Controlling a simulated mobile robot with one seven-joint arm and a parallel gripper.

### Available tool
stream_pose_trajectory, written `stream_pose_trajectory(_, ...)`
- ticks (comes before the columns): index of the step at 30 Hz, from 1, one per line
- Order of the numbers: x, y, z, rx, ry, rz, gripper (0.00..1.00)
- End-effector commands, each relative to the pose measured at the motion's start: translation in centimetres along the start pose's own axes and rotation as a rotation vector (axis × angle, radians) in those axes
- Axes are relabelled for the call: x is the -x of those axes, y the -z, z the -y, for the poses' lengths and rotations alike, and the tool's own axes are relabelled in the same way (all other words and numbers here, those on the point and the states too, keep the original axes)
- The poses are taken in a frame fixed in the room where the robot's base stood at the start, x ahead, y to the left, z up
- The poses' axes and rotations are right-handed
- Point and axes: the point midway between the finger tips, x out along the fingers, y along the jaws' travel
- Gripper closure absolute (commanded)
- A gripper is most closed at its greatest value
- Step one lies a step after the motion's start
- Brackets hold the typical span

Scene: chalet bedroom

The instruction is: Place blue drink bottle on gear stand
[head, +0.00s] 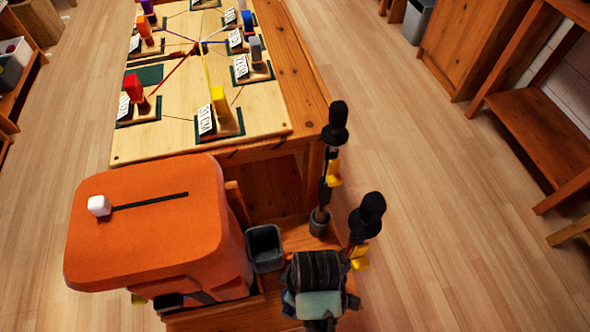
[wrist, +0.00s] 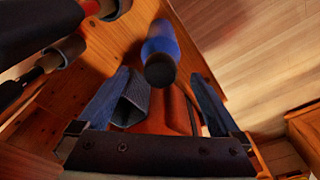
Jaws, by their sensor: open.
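The blue drink bottle (wrist: 165,42) shows in the wrist view as a blue body with a dark round cap, above the low wooden gear stand. My gripper (wrist: 158,75) is open, with one finger on each side of the picture. The bottle lies ahead between the finger lines, and nothing is visibly gripped; its exact distance from the fingertips cannot be told. In the head view the wooden gear stand (head: 298,238) is at the bottom centre, beside the table. I cannot make out the bottle or my gripper there.
Two black-topped poles (head: 335,125) (head: 368,215) rise at the stand's right side. A grey basket (head: 265,248), a dark striped bundle (head: 315,270) and a large orange box-like body (head: 150,240) crowd it. A game board (head: 180,110) lies on the table. Floor at right is clear.

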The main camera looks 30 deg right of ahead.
Motion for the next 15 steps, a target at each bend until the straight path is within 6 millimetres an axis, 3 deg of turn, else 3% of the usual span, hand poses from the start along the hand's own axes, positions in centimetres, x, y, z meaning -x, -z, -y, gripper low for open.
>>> stream_pose_trajectory(1, 1.5, 0.1, -0.1, 0.001, -0.003, -0.002, 0.00)
stream_pose_trajectory(6, 4.4, 0.1, 0.0, 0.000, -0.001, -0.001, 0.00)
stream_pose_trajectory(15, 6.1, 0.0, 0.0, 0.000, 0.001, 0.001, 0.00)
